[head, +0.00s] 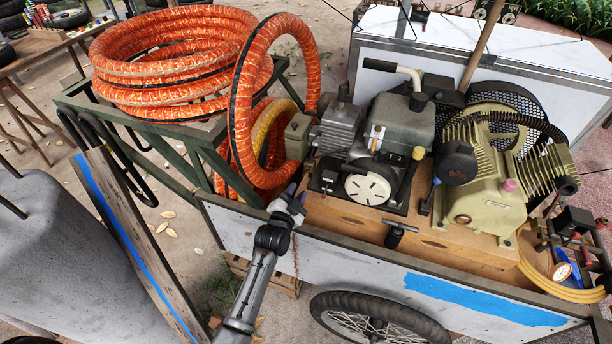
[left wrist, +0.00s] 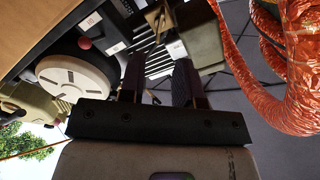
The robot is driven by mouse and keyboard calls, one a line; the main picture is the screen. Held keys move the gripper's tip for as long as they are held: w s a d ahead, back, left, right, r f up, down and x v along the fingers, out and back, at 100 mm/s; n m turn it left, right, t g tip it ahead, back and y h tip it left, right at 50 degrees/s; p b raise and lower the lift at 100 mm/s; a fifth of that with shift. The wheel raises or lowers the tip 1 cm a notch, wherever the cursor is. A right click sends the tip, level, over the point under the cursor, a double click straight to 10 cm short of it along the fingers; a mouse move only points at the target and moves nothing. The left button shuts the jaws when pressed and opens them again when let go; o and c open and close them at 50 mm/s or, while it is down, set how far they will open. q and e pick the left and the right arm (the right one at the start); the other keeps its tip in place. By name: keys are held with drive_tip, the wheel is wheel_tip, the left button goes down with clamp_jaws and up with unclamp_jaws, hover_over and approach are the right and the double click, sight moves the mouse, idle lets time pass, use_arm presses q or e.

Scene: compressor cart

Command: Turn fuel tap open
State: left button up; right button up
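The engine's grey-green fuel tank (head: 403,122) sits on the cart, above the white round starter cover (head: 367,188). A small pale, yellowish lever-like part (head: 376,137) shows at the tank's left side; I cannot tell for sure that it is the fuel tap. My left gripper (head: 294,194) is left of the engine, over the cart's near-left edge and apart from the tank. In the left wrist view its two dark fingers (left wrist: 158,70) stand apart with nothing held between them. The starter cover (left wrist: 75,77) is left of the fingers there. My right gripper is not in view.
Orange coiled hose (head: 180,60) lies on a green stand at left, and one loop hangs close to my left gripper. A small box (head: 298,136) sticks out left of the engine. A yellow-green compressor (head: 490,170) fills the cart's right side.

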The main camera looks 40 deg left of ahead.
sight(305, 174)
use_arm(q)
drive_tip(key=b+x, duration=0.1)
drive_tip(key=x, duration=0.6)
drive_tip(key=shift+s+f+b, duration=0.1)
drive_tip(key=shift+b, duration=0.2)
drive_tip(key=shift+x, duration=0.85)
clamp_jaws()
